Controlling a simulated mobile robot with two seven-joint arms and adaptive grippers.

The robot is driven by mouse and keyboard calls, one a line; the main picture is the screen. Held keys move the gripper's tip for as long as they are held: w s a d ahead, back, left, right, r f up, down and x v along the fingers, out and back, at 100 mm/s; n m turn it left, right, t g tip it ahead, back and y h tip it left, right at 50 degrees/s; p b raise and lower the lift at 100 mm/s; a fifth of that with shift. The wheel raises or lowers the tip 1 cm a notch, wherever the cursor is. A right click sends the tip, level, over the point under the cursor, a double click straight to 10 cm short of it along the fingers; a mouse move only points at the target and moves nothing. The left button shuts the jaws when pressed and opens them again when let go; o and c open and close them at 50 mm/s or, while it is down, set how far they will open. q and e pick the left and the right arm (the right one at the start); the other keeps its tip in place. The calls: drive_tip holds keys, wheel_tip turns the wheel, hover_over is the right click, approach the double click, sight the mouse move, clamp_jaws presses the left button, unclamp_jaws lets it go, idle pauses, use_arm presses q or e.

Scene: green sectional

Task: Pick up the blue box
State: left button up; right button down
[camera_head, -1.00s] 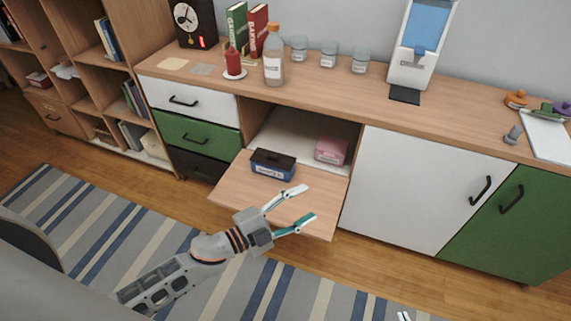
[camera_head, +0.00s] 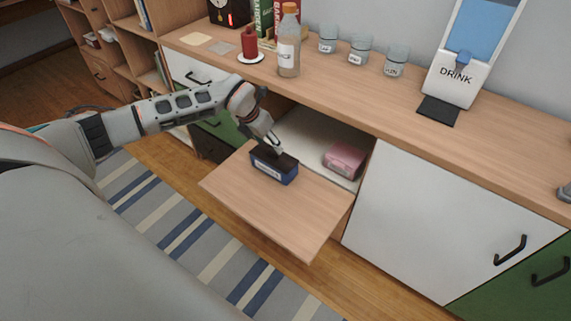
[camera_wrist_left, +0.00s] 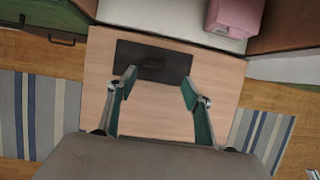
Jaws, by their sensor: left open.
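The blue box (camera_head: 274,168) has a black lid and a white label on its front. It sits on the wooden fold-down door (camera_head: 240,199) near the cabinet opening. Nothing is between the fingertips.
A pink box (camera_head: 345,161) stands inside the open compartment, right of the blue box. The countertop above holds a bottle (camera_head: 289,45), a red candle (camera_head: 249,45), several jars and a drink dispenser (camera_head: 458,65). The door's right side is clear.

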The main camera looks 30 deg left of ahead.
sight(273, 152)
use_arm(q)
drive_tip(key=shift+w+a+f, duration=0.3)
drive_tip(key=shift+w+a, duration=0.05)
drive_tip(key=shift+a, duration=0.3)
drive_tip(key=x, duration=0.2)
drive_tip(key=b+x, duration=0.1)
drive_tip(key=x, duration=0.1)
drive_tip(key=b+x, duration=0.1)
drive_tip(key=x, duration=0.1)
drive_tip(key=shift+s+d+f, duration=0.15)
drive_tip(key=shift+f, duration=0.45)
drive_tip(key=shift+r, duration=0.25)
clamp_jaws()
